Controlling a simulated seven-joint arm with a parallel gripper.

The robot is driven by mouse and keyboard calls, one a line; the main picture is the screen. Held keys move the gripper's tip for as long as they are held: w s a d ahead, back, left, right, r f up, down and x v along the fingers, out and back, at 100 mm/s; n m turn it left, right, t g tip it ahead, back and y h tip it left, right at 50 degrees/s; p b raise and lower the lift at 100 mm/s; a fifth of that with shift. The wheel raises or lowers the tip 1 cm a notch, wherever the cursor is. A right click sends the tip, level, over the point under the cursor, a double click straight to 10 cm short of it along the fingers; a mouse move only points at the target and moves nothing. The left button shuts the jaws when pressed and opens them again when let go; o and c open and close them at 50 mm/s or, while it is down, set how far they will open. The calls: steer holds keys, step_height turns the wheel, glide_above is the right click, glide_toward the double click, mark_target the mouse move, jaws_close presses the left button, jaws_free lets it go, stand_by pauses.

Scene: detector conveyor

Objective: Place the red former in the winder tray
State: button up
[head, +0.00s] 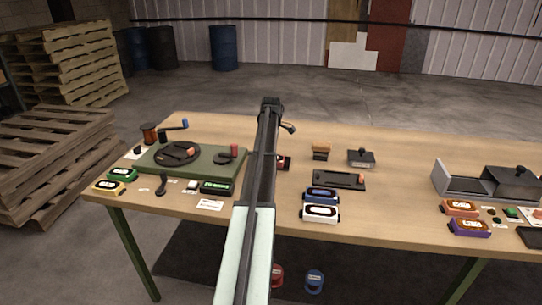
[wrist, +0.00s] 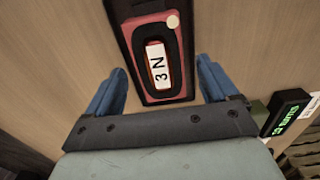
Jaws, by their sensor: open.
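The red former (wrist: 143,38) shows in the wrist view, with a white label, a pale round spot and a dark surround that extends past it. In the head view a small red and dark part (head: 283,162) shows beside my arm, which hides the rest. My gripper (wrist: 160,66) is open, its two blue fingers on either side of the former's near end, apart from it. In the head view my arm hides the fingers.
Blue (head: 321,195) and white (head: 320,214) blocks lie right of my arm, below a black tray (head: 325,180). Green and yellow blocks lie far left; orange and purple ones lie right by a grey box (head: 462,187). A green-lit display (head: 216,187) lies left of my arm.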

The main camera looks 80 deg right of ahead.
step_height(320, 180, up, 10)
steer(key=shift+r, duration=0.25)
stand_by(0.6)
